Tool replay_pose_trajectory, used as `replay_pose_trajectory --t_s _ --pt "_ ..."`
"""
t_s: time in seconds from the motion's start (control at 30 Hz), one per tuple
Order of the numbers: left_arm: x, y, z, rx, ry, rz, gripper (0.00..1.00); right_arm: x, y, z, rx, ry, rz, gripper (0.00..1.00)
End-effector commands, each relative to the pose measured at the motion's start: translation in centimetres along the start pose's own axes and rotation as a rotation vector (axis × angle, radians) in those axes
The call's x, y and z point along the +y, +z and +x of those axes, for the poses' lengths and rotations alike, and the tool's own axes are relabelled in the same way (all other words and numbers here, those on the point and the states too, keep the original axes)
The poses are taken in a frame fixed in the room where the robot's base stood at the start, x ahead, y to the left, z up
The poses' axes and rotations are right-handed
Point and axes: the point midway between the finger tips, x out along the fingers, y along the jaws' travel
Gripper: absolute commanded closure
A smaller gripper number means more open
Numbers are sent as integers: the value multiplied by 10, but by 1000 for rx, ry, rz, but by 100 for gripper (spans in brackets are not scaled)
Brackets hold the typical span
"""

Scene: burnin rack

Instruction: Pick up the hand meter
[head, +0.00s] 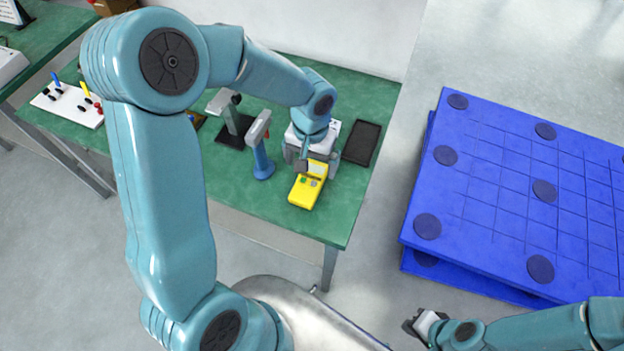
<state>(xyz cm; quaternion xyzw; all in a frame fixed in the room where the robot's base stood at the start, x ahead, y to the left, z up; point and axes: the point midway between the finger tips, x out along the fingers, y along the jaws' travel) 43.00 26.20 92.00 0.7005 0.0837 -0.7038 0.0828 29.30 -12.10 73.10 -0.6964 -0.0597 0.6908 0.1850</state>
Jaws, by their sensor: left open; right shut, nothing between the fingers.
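The hand meter (304,192) is a yellow handheld box with a pale screen and small coloured buttons. It lies on the green table near its front right edge. My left gripper (309,168) is open and sits over the far, screen end of the meter, partly covering it. I cannot tell whether the fingers touch it. My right gripper (422,322) is shut and empty, low at the bottom of the head view, away from the table.
A blue stand (262,160) and a grey device on a black base (236,132) stand left of the meter. A black tray (361,143) lies to its right. A white board with knobs (68,104) is at far left. Blue pallets (500,200) stand right, across clear floor.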

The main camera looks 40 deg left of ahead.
Motion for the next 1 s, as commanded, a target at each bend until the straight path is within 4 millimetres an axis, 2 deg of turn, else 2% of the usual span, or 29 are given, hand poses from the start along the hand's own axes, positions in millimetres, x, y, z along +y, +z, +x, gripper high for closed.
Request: replay_pose_trajectory --t_s 0.1,0.33,0.57,0.87,1.0 --pt "0 0 19 -3 -2 0 2 0 0 -1 0 0 0 100" --pt "0 -3 37 -3 -1 0 2 -2 0 -5 0 0 0 100" --pt "-2 -8 73 -2 -1 0 2 -4 0 -10 0 0 0 100" --pt "-2 -9 79 1 -1 0 2 -3 0 -10 0 0 0 100" --pt "-2 -9 79 1 -1 0 48 -3 0 -9 0 0 0 100"
